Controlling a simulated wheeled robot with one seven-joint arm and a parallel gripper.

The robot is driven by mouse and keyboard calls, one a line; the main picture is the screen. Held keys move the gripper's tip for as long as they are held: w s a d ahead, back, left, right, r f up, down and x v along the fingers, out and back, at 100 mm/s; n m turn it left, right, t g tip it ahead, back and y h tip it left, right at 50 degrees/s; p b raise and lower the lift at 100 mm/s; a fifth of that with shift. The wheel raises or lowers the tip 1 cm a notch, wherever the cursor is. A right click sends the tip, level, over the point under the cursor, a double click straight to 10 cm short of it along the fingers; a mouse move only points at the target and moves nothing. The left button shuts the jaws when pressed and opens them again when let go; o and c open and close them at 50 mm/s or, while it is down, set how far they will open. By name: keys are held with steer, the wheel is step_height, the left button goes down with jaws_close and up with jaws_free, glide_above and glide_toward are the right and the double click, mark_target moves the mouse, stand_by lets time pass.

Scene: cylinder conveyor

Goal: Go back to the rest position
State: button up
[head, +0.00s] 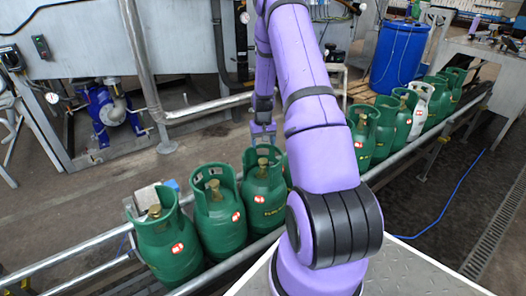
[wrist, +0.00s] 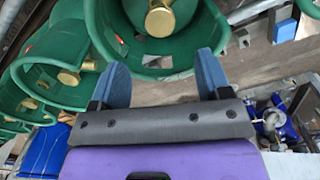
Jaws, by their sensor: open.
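My purple arm rises across the middle of the head view. My gripper (head: 263,132) hangs beyond it, just behind a green gas cylinder (head: 264,193) in the row on the conveyor. In the wrist view my gripper (wrist: 161,72) has its two blue fingers wide apart. The green collar of a cylinder (wrist: 165,60) with a brass valve (wrist: 161,21) lies just past the fingertips. Nothing is seen held between the fingers. Whether a finger touches the collar, I cannot tell.
More green cylinders (head: 218,215) and one white cylinder (head: 419,108) stand along the conveyor rail (head: 75,256). A blue barrel (head: 398,55) stands behind it. A blue pump (head: 103,115) and pipes are at the left. Bare floor (head: 440,195) lies to the right.

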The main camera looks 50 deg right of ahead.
steer(key=shift+r, duration=0.8)
steer(key=s+a+r+n+t, duration=0.1)
steer(key=a+r, duration=0.6)
steer(key=r, duration=0.3)
steer(key=s+a+r+n+t, duration=0.1)
steer(key=a+r, duration=0.5)
steer(key=r, duration=0.3)
steer(key=s+a+r+n, duration=0.1)
steer(key=a+r, duration=0.6)
steer(key=r, duration=0.3)
steer(key=s+a+r+n+t, duration=0.1)
steer(key=s+a+r, duration=0.2)
steer(key=s+a, duration=0.2)
steer(key=s+a+r+n+t, duration=0.1)
steer(key=s+a+r, duration=0.3)
steer(key=s, duration=0.6)
steer(key=s+a+r+n+t, duration=0.1)
steer(key=s+a+r, duration=0.3)
steer(key=s+a, duration=0.2)
steer(key=shift+s+n, duration=0.3)
steer(key=shift+s, duration=0.65)
